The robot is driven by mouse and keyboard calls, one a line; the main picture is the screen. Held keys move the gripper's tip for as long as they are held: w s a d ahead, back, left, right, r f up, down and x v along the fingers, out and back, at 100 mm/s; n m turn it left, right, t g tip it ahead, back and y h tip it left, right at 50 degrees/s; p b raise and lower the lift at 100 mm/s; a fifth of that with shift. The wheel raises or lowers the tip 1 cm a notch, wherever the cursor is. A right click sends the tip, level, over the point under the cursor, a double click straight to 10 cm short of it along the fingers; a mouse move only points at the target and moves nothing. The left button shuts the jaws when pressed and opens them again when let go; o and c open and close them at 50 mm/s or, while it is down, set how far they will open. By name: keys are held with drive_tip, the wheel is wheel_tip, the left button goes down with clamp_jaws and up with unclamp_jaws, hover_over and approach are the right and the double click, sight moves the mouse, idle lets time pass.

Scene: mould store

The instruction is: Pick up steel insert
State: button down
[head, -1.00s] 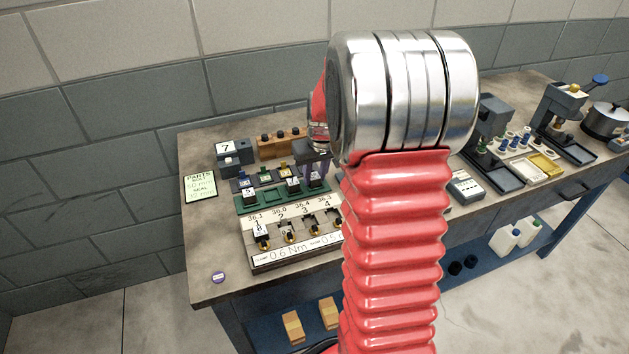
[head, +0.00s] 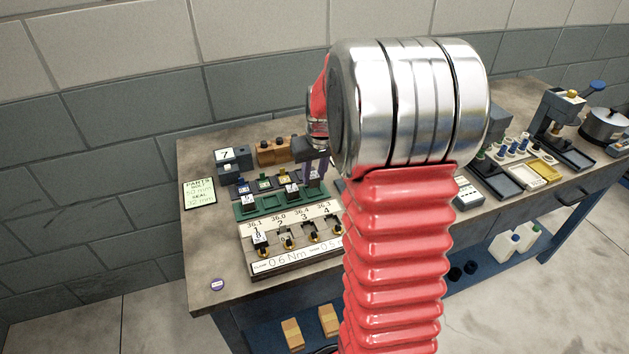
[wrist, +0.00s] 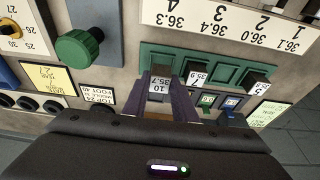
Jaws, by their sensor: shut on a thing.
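The steel insert is a small dark block with a white label reading 10 and 35.7 (wrist: 160,84). In the wrist view it sits between the two purple-grey fingers of my gripper (wrist: 161,92), which is shut on it. It is at the end of the green rack (wrist: 222,68), and I cannot tell whether it is clear of its slot. In the head view my gripper (head: 315,172) is over the right end of the rack (head: 270,204), partly hidden by my arm. Other labelled inserts stand in the rack, one marked 7, 35.9 (wrist: 195,77) close beside my fingers and one marked 5 (wrist: 258,82).
A numbered panel (head: 295,262) lies in front of the rack. A grey block marked 7 (head: 232,160) and a wooden holder (head: 275,152) stand behind. A green knob (wrist: 80,48) is near my fingers.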

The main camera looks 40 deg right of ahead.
sight(314, 176)
wheel_tip(314, 176, up, 7)
drive_tip(key=shift+r, duration=0.15)
idle(0.7)
